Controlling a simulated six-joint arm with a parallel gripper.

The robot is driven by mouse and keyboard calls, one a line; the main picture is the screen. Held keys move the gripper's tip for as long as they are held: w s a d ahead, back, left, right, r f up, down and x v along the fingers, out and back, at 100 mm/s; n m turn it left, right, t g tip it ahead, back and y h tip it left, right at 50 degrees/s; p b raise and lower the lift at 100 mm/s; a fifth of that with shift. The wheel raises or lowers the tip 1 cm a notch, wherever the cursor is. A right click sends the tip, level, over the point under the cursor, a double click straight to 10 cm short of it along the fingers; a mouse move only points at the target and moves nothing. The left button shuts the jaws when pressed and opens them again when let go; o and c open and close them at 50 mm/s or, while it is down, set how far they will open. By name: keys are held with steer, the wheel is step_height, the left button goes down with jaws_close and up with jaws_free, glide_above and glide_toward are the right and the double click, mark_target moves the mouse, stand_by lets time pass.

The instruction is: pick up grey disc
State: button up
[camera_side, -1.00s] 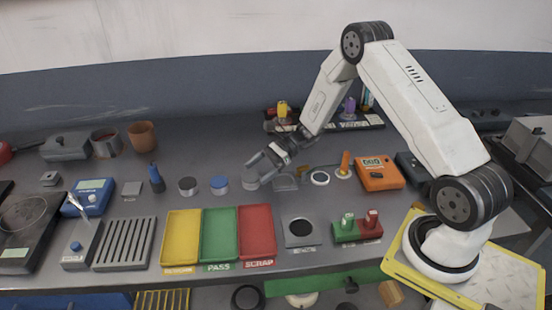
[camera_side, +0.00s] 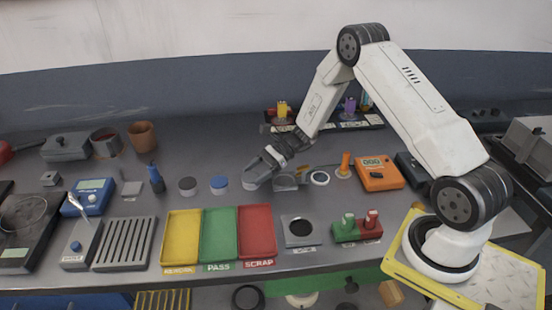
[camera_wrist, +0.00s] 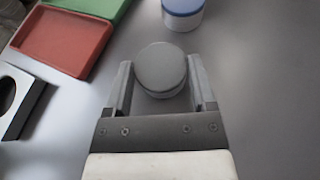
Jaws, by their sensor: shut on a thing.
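The grey disc (camera_wrist: 162,68), a short round piece with a grey top and a paler side, sits between the two fingers in the wrist view. My gripper (camera_wrist: 161,88) is shut on it, with one finger along each side. In the side view my gripper (camera_side: 258,176) reaches down to the bench at the disc (camera_side: 249,184), which is partly covered by the fingers. The disc appears to be at bench level; I cannot tell whether it is clear of the surface.
A blue-topped disc (camera_side: 219,184) and a dark-topped disc (camera_side: 187,186) stand left of my gripper. Yellow (camera_side: 181,238), green (camera_side: 219,236) and red (camera_side: 257,233) trays lie in front. A square plate with a dark hole (camera_side: 300,229) is right of the red tray.

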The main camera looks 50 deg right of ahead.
steer(key=shift+r, duration=0.2)
steer(key=shift+r, duration=0.95)
steer(key=s+r, duration=1)
steer(key=s, duration=0.4)
steer(key=shift+a+r, duration=0.35)
steer(key=shift+a, duration=0.05)
